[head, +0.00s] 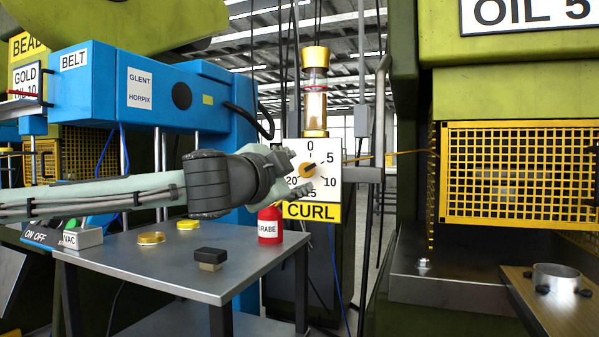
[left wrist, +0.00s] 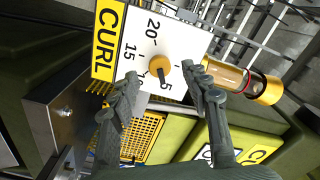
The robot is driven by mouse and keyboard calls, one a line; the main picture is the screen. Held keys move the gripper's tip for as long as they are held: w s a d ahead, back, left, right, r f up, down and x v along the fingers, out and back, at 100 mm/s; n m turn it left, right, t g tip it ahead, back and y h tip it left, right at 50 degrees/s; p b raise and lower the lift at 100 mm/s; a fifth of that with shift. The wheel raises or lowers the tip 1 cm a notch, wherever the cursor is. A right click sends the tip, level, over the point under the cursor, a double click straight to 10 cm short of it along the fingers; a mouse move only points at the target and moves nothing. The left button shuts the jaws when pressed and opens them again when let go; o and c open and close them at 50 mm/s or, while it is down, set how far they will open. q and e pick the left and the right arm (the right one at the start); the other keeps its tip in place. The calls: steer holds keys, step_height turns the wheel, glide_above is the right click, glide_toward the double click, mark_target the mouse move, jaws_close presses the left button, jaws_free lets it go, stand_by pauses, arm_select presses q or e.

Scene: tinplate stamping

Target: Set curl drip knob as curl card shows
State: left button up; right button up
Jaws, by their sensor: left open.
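The orange curl drip knob (head: 307,170) sits on a white dial plate (head: 330,150) marked 0, 5, 10, 15 and 20, above a yellow CURL label (head: 311,211). In the left wrist view the knob (left wrist: 158,67) has a dark pointer that appears turned toward the 5. My left gripper (head: 297,172) is open in front of the dial. In the left wrist view its fingers (left wrist: 162,73) stand apart on either side of the knob, and contact cannot be told. A white card reading OIL 5 (head: 530,12) is on the green machine at right. My right gripper is out of view.
A glass oiler (head: 315,95) stands above the dial. A yellow mesh guard (head: 520,170) is at right. A blue BELT machine (head: 100,95) is at left.

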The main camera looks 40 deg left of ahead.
arm_select(q)
steer(key=v, duration=0.4)
stand_by(0.4)
